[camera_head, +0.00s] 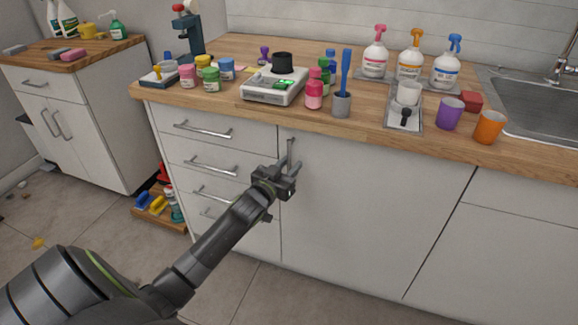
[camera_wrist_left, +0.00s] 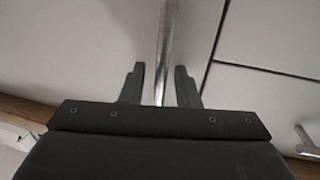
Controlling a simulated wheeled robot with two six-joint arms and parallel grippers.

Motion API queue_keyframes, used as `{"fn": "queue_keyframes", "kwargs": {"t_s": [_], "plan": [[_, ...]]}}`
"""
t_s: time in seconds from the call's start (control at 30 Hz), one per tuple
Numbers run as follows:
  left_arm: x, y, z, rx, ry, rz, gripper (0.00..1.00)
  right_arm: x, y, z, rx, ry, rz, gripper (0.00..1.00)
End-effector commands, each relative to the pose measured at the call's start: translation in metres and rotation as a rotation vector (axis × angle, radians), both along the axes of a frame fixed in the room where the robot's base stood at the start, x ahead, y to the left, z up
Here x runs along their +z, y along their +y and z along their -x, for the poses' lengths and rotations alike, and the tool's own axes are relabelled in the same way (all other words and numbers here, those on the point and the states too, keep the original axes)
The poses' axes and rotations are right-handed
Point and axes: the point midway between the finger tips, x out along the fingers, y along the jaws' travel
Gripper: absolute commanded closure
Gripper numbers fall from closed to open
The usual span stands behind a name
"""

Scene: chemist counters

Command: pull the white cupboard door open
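The white cupboard door (camera_head: 375,215) is under the wooden counter, right of a stack of drawers, and looks shut. Its upright metal bar handle (camera_head: 290,150) is near the door's upper left edge. My left gripper (camera_head: 288,168) is at the handle's lower part. In the left wrist view the two dark fingers of my left gripper (camera_wrist_left: 159,75) are open, with the handle (camera_wrist_left: 167,40) running between them. Gaps show on both sides of the bar, so neither finger appears to press on it. My right gripper is in neither view.
Drawers with bar handles (camera_head: 203,130) lie left of the door. The counter top (camera_head: 350,128) above carries bottles, cups and a scale (camera_head: 273,88). A crate of bottles (camera_head: 160,212) stands on the floor at left. The floor (camera_head: 300,295) before the door looks clear except for my arm.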

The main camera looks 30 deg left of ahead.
Motion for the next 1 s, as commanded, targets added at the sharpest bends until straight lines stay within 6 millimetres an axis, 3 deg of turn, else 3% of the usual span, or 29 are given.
{"fn": "queue_keyframes", "kwargs": {"t_s": [0.27,0.5,1.0], "plan": [[0.0001,-0.0001,-0.0010,0.000,0.000,0.001,0.73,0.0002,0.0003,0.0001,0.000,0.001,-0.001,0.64],[0.0001,0.0000,-0.0008,0.000,0.000,0.001,1.00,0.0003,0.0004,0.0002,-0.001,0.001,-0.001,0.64],[-0.0005,-0.0043,0.0022,0.009,-0.001,0.002,1.00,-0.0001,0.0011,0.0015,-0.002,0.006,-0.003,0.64]]}}
